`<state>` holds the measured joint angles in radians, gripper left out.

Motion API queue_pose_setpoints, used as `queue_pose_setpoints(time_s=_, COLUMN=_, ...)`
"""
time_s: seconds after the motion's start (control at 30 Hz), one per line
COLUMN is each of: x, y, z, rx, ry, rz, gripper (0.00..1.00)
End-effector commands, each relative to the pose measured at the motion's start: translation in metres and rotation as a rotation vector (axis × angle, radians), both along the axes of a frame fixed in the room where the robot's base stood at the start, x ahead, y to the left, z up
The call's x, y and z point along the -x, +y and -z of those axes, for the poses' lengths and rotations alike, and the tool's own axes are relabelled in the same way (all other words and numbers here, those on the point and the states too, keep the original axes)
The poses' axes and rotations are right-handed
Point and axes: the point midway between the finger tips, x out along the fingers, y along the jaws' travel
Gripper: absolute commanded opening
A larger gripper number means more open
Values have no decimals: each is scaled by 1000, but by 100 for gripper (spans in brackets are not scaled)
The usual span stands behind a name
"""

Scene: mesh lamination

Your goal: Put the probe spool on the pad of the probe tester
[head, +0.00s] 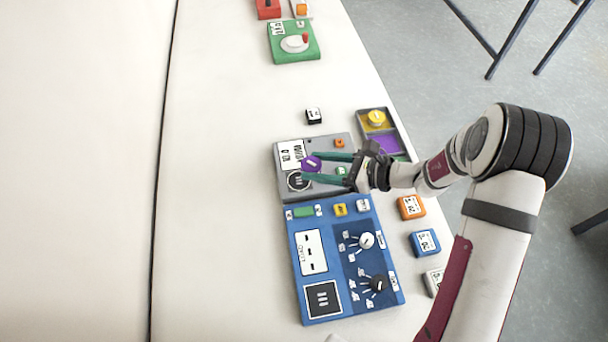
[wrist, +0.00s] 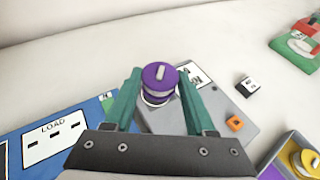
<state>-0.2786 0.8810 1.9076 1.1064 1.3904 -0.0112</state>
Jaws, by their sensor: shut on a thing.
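The probe spool (head: 313,163) is purple with a pale mark on its top. My gripper (head: 307,168) is shut on it, with one green finger at each side. In the wrist view the spool (wrist: 160,82) stands roughly upright between the fingertips. It is over the grey box, which I take to be the probe tester (head: 318,190); any gap below it is hard to judge. In the wrist view the spool and fingers hide the pad.
A blue LOAD box (head: 335,225) with knobs adjoins the grey box. A tray (head: 363,114) with a yellow spool (head: 376,118) stands at the right. A small black block (head: 313,116) lies beyond. Orange (head: 411,207) and blue (head: 425,242) blocks line the right edge. The table's left is clear.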

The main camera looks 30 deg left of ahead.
Motion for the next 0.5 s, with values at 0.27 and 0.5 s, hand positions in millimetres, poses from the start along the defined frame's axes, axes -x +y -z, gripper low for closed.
queue_pose_setpoints(time_s=0.27, x=9, y=30, z=38, rx=3, ry=3, rz=2, gripper=0)
queue_pose_setpoints(time_s=0.5, x=8, y=30, z=59, rx=0, ry=-2, rz=4, gripper=0)
